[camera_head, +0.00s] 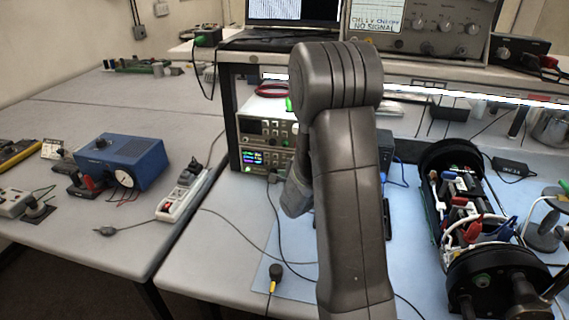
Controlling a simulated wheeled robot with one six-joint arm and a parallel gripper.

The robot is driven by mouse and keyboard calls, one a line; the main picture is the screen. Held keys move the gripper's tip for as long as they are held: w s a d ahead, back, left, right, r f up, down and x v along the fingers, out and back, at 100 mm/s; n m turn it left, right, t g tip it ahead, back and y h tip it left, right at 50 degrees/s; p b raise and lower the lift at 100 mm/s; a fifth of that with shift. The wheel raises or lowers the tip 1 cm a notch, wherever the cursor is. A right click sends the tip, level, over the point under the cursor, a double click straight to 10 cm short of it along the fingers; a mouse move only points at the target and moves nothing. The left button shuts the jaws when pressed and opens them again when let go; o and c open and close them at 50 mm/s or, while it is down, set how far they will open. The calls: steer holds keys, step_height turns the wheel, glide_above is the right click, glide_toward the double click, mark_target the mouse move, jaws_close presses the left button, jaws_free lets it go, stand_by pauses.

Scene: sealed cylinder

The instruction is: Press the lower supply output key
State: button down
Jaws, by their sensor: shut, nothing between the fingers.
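Two stacked bench supplies stand under the shelf, left of my arm. The upper supply (262,127) has a dark display and knobs. The lower supply (256,159) has a lit display with coloured readings. Its right side is partly covered by my arm. Its output key is too small to make out. My arm rises through the middle of the picture, and part of my wrist shows to its left, just right of and in front of the supplies. My gripper itself is hidden behind my arm, so its fingertips and their distance from the lower supply cannot be seen.
A blue box (123,161) and a power strip (184,192) lie on the left bench. An opened cylinder assembly (468,205) stands at the right on a blue mat (408,251). Cables cross the bench before the supplies. An oscilloscope (425,25) sits on the shelf above.

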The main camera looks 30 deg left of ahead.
steer(key=shift+w+a, duration=0.15)
steer(key=shift+w, duration=0.45)
steer(key=shift+w, duration=0.15)
stand_by(1.6)
steer(key=shift+w+a, duration=0.15)
steer(key=shift+w, duration=0.1)
steer(key=shift+w+a+p, duration=0.1)
steer(key=shift+w+p, duration=0.25)
steer(key=shift+p, duration=0.1)
stand_by(0.4)
stand_by(0.4)
steer(key=shift+s+d, duration=0.25)
steer(key=shift+s, duration=0.5)
steer(key=shift+s+b, duration=0.1)
steer(key=shift+b, duration=0.2)
